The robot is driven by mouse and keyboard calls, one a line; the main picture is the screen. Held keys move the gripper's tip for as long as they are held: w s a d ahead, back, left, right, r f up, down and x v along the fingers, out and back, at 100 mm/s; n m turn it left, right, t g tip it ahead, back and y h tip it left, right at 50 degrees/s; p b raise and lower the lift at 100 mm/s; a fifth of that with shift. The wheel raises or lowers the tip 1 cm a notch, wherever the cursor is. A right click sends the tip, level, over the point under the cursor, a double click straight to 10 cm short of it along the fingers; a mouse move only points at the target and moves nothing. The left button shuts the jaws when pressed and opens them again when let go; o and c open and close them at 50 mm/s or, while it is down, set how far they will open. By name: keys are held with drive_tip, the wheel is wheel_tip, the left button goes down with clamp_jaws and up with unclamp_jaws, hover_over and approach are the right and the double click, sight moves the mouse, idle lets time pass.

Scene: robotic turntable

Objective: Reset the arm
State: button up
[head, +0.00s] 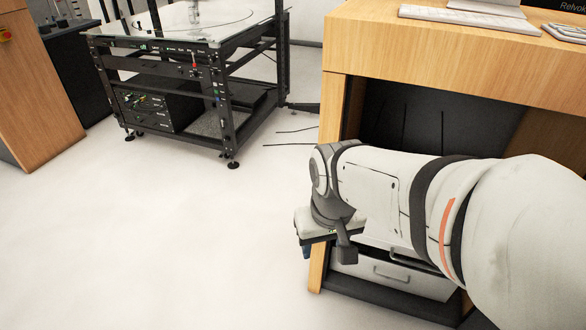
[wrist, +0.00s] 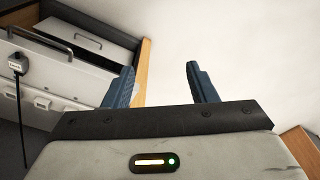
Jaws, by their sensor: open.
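My arm reaches in from the right side of the head view, in front of the wooden desk. My gripper (head: 306,251) hangs at its end, low beside the desk's left leg, with its fingers mostly hidden behind the wrist. In the wrist view my gripper (wrist: 160,85) shows two blue fingers standing well apart with nothing between them. Bare white floor lies beyond the fingertips.
The wooden desk (head: 455,55) stands close to my arm, with a keyboard (head: 470,18) on top and a white drawer unit (head: 395,277) beneath. A black-framed turntable rig (head: 229,120) stands at the back. A wooden cabinet (head: 35,90) is far left. The floor (head: 150,240) between is clear.

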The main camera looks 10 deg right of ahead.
wheel_tip(320, 180, up, 22)
drive_tip(key=t+p, duration=0.1)
drive_tip(key=p, duration=1.9)
drive_tip(key=shift+d, duration=0.15)
